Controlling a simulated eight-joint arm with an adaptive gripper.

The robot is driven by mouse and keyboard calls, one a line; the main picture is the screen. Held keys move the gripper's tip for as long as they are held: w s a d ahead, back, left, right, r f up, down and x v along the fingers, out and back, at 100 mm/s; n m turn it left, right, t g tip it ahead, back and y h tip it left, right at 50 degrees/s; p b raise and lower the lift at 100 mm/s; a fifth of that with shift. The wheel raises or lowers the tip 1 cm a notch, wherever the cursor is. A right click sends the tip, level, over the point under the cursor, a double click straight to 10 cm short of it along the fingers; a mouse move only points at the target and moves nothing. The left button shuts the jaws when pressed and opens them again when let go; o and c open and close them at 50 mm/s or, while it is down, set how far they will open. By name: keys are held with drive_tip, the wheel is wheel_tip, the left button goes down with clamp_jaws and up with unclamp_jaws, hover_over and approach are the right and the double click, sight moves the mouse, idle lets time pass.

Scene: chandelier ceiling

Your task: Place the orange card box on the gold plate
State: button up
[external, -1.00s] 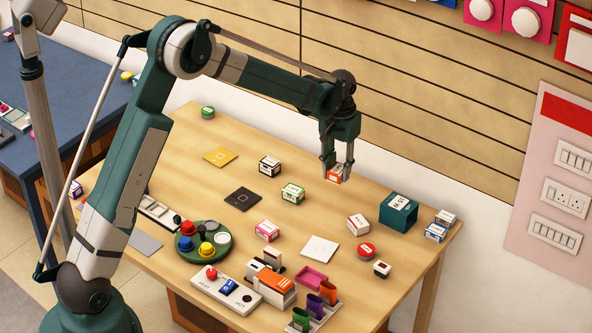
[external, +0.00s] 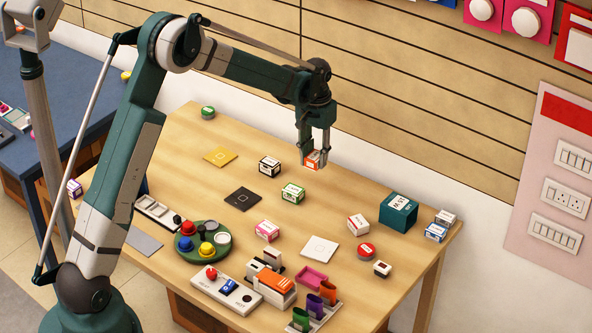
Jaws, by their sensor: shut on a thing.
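My gripper (external: 313,161) is shut on the orange card box (external: 311,160), a small orange and white box. It holds the box in the air over the back part of the wooden table. The gold plate (external: 220,156) is a flat yellow square lying on the table, to the left of my gripper, and its top is bare. The box is apart from the plate. The fingers partly cover the box.
A black and white box (external: 270,166), a green and white box (external: 293,193) and a dark square plate (external: 242,198) lie near the gold plate. A teal block (external: 398,210) stands at the right.

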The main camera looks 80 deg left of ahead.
drive_tip(key=s+a, duration=0.4)
drive_tip(key=s, duration=0.1)
drive_tip(key=s+a, duration=0.9)
drive_tip(key=shift+s+r, duration=0.25)
drive_tip(key=shift+s, duration=0.05)
hover_over(220, 156)
drive_tip(key=shift+r+m, duration=0.2)
drive_tip(key=shift+m, duration=0.1)
drive_tip(key=shift+f, duration=0.15)
drive_tip(key=shift+f, duration=3)
drive_tip(key=shift+f, duration=1.85)
drive_tip(key=shift+f+b, duration=0.2)
drive_tip(key=shift+b, duration=0.2)
drive_tip(key=o, duration=0.9)
